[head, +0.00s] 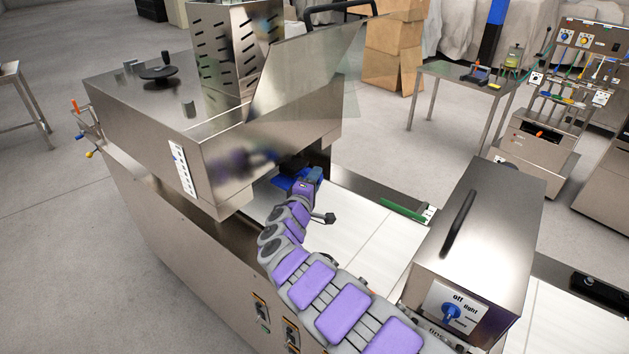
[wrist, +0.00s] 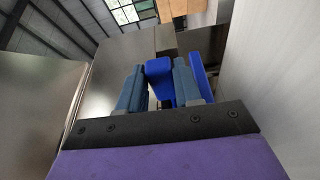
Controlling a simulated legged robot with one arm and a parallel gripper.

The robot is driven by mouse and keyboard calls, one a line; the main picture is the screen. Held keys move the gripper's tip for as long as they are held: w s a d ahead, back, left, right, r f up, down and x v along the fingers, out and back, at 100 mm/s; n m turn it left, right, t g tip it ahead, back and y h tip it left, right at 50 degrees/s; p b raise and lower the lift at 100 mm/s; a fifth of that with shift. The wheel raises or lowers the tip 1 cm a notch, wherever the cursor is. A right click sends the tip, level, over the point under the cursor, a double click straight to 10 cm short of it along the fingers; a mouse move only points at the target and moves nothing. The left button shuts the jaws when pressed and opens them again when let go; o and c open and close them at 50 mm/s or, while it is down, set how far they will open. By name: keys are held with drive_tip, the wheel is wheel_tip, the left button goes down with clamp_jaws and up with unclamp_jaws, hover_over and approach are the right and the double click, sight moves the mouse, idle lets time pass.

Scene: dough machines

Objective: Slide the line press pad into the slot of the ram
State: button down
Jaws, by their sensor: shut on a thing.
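The line press pad (head: 286,183) is bright blue and shows beyond my gripper, under the metal hood in the head view. In the wrist view, its blue grip block (wrist: 159,80) sits between the two grey-blue fingers of my gripper (wrist: 158,88), with a flat blue plate (wrist: 203,80) just to the right of them. My gripper (head: 308,174) is shut on the pad. A grey block (wrist: 165,40) stands just past the fingertips and may be the ram. The slot cannot be made out, nor whether the pad touches the ram.
The hood (head: 265,160) overhangs the reach from above and left. A white conveyor belt (head: 370,235) runs below my arm. A steel box with a handle and blue knob (head: 480,240) stands at the right. A green strip (head: 403,209) lies along the belt's far edge.

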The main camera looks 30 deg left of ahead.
drive_tip(key=c, duration=0.7)
unclamp_jaws()
drive_tip(key=shift+s+d+r, duration=0.1)
drive_tip(key=shift+d+r, duration=0.05)
drive_tip(key=shift+d, duration=0.75)
drive_tip(key=shift+s+d, duration=0.2)
drive_tip(key=shift+d, duration=2.6)
drive_tip(key=shift+s+d, duration=0.15)
drive_tip(key=shift+d, duration=2.6)
